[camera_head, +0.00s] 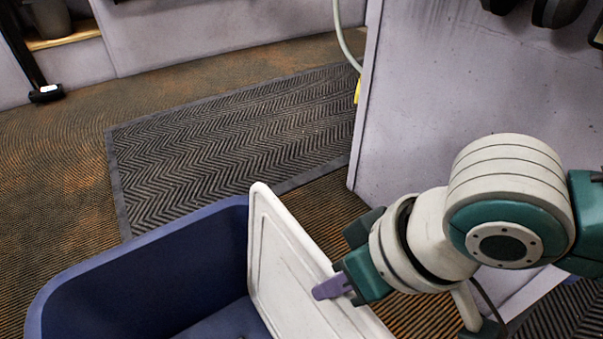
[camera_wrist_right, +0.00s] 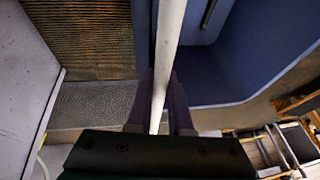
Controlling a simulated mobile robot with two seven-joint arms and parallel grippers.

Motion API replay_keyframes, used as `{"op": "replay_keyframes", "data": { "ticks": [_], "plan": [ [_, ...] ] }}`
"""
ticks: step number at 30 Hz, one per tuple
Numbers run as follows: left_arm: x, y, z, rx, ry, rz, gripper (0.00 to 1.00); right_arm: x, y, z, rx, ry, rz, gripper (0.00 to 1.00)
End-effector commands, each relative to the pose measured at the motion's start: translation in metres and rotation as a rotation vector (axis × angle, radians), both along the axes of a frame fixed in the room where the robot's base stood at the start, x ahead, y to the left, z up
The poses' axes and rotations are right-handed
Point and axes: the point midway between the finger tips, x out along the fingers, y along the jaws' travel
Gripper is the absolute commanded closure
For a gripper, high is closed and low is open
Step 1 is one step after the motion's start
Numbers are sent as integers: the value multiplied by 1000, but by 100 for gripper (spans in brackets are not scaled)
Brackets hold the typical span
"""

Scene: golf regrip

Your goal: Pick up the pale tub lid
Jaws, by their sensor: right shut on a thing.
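The pale tub lid (camera_head: 292,262) stands tilted on edge along the right side of the blue tub (camera_head: 140,262) in the head view. My right gripper (camera_head: 334,287) is shut on the lid near its right edge, with one purple finger showing on the near face. In the right wrist view, the lid (camera_wrist_right: 168,50) is seen edge-on as a pale strip between the two purple fingers (camera_wrist_right: 159,105). The blue tub (camera_wrist_right: 225,75) lies to the right there. The lid's lower part is out of frame in the head view. My left gripper is not in view.
A grey herringbone mat (camera_head: 235,135) lies on the brown ribbed floor behind the tub. A pale panel (camera_head: 450,105) stands at the right, behind my right arm. A pale hose (camera_head: 343,35) hangs beside the panel. The floor left of the mat is clear.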

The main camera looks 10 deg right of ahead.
Motion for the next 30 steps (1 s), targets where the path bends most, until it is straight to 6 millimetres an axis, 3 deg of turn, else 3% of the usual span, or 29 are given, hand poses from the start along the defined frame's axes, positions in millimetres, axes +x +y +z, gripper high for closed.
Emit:
{"op": "replay_keyframes", "data": {
  "ticks": [1, 12, 21, 30],
  "plan": [
    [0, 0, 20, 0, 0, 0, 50, 1, 1, 24, 3, -3, 0, 100],
    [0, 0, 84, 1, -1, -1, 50, 1, 0, 119, 2, -4, 1, 100],
    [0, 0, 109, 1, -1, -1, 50, 1, 0, 156, 1, -1, 0, 100],
    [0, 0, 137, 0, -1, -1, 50, 0, 1, 178, 2, -1, -1, 100]
  ]
}}
